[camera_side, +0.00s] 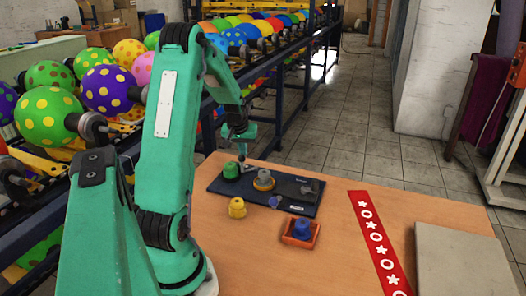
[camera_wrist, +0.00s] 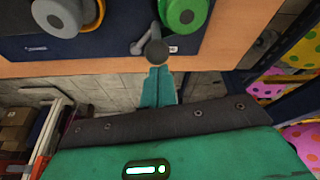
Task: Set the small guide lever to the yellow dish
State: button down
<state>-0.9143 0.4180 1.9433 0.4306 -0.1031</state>
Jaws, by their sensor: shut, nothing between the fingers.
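The yellow dish (camera_side: 265,187) sits on the dark blue board with a grey cap in it. In the wrist view its yellow rim (camera_wrist: 72,32) shows at the top left. A green cap on a green dish (camera_side: 231,172) stands to its left; it is at the top right in the wrist view (camera_wrist: 183,14). The small grey lever (camera_wrist: 138,48) lies between the two dishes, nearer the green one. My gripper (camera_side: 241,152) is shut and empty, its dark tip (camera_wrist: 156,52) over or beside the lever; contact cannot be told. The tip hides part of the lever.
The dark blue board (camera_side: 290,207) lies on the wooden table, with a grey fitting (camera_side: 307,188) at its right. A yellow cup (camera_side: 237,208) and a blue cup (camera_side: 301,228) in an orange tray (camera_side: 314,239) stand in front. A red strip (camera_side: 378,240) lies right.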

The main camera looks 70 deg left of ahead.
jog(key=shift+d+n, duration=0.25)
jog(key=shift+n, duration=0.25)
jog(key=shift+d, duration=0.8)
jog(key=shift+w+d, duration=0.25)
jog(key=shift+d, duration=0.2)
jog(key=shift+w+d, duration=0.1)
jog(key=shift+d, duration=0.1)
dwell(0.4)
jog(key=shift+a, duration=0.25)
jog(key=shift+w+a, duration=0.2)
jog(key=shift+a, duration=0.3)
jog(key=shift+a, duration=0.1)
